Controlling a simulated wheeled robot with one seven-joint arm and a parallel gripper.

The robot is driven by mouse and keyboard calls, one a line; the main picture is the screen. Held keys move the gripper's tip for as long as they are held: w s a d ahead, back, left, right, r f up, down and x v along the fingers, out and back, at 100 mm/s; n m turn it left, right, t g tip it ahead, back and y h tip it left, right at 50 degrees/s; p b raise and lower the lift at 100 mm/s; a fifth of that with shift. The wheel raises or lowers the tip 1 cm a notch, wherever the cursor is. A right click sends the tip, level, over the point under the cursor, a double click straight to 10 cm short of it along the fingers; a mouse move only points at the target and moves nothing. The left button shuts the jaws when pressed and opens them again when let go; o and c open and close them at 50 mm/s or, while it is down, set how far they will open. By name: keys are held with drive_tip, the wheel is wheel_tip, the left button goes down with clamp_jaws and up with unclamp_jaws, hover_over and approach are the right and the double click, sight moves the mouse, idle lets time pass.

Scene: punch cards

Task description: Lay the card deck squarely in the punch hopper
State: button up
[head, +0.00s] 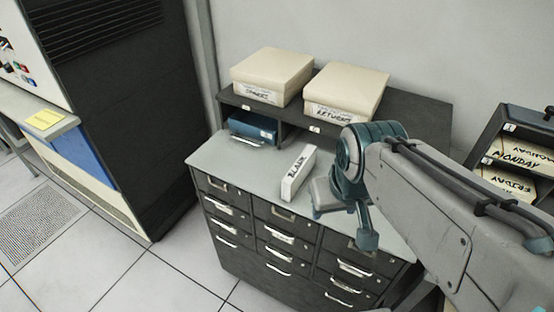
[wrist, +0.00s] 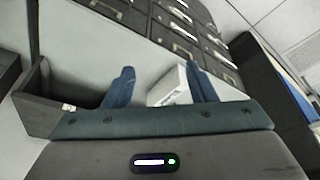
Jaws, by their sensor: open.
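A white block lettered like "BLANK" (head: 298,172), which looks like the card deck, lies on the grey top of the drawer cabinet. In the wrist view a white lettered block (wrist: 168,88) shows beside and partly behind the right finger. My gripper (wrist: 160,68) is open, with its two blue fingers apart and nothing clearly held. In the head view my gripper (head: 322,205) is just right of the block, low over the cabinet top and partly hidden by my arm. I cannot make out a punch hopper in either view.
The dark drawer cabinet (head: 285,243) has a raised back shelf with two lidded cream boxes (head: 272,68) (head: 352,84). A blue box (head: 254,128) sits under that shelf. A yellow pad (head: 45,119) lies on a ledge at left. Labelled trays (head: 515,155) stand at right. The cabinet top's left part is clear.

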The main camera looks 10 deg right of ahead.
drive_tip(key=w+n+h+b, duration=0.1)
drive_tip(key=w+n+b, duration=0.1)
drive_tip(key=w+n, duration=1.1)
drive_tip(key=n+h+b, duration=0.1)
drive_tip(key=n+h, duration=0.1)
drive_tip(key=n, duration=1.3)
approach(300, 162)
drive_tip(key=x, duration=0.7)
drive_tip(key=shift+s+d+f, duration=0.1)
drive_tip(key=shift+d, duration=0.25)
drive_tip(key=shift+a+p+x, duration=0.15)
drive_tip(key=shift+p+x, duration=0.2)
drive_tip(key=shift+x, duration=0.95)
drive_tip(key=shift+a+p+x, duration=0.15)
drive_tip(key=shift+p+x, duration=0.2)
drive_tip(key=shift+x, duration=0.9)
clamp_jaws()
